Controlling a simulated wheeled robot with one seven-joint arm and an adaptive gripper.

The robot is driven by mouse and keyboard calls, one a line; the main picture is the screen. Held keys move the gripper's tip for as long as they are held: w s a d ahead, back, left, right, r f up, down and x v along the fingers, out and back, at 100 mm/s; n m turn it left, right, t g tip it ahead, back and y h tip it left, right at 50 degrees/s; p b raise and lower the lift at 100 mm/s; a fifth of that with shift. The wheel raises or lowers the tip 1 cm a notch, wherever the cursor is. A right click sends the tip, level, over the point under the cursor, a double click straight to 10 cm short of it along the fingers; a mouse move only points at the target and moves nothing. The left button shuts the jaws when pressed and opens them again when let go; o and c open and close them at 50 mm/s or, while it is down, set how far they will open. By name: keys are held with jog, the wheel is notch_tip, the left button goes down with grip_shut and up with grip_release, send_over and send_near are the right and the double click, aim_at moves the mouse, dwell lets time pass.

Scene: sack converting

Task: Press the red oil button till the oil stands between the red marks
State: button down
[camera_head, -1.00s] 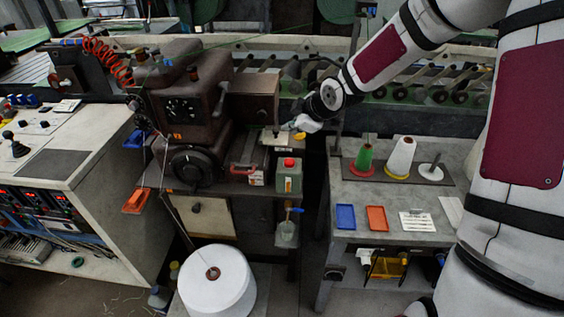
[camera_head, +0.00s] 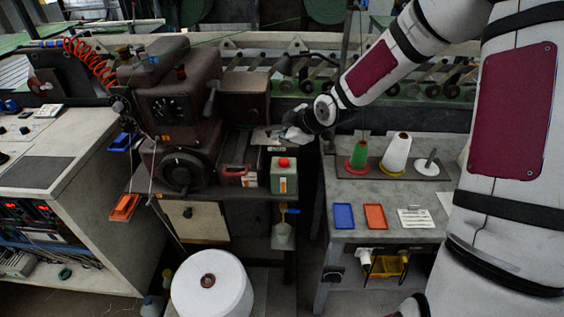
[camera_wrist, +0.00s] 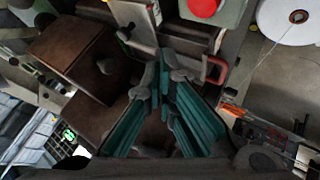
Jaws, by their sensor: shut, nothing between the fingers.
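I take the knob for the oil button. It also shows at the top edge of the wrist view as a red disc (camera_wrist: 203,6). My gripper (camera_head: 287,134) is above and behind the box in the head view, apart from the knob. In the wrist view my gripper (camera_wrist: 163,76) shows teal fingers drawn together and empty. I cannot make out an oil level or red marks.
The brown machine (camera_head: 185,105) stands left of the box. A red-handled item (camera_head: 238,172) is close on the box's left. A grey side table (camera_head: 385,222) with thread cones stands right, across a gap. A large white roll (camera_head: 212,292) is below.

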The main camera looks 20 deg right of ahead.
aim_at(282, 162)
jog(key=shift+f+b, duration=1.5)
jog(key=shift+f, duration=1.2)
jog(key=shift+f, duration=0.15)
jog(key=shift+f, duration=0.25)
jog(key=shift+f+b, duration=0.7)
jog(key=shift+f, duration=0.2)
jog(key=shift+r, duration=0.15)
dwell(0.4)
jog(key=shift+r+p, duration=1)
jog(key=shift+r, duration=0.15)
jog(key=shift+r, duration=0.1)
notch_tip(282, 162, up, 2)
jog(key=shift+s+r+p, duration=0.1)
jog(key=shift+r+p, duration=0.05)
jog(key=shift+p, duration=0.85)
jog(key=shift+r+p, duration=0.9)
jog(key=shift+r, duration=0.35)
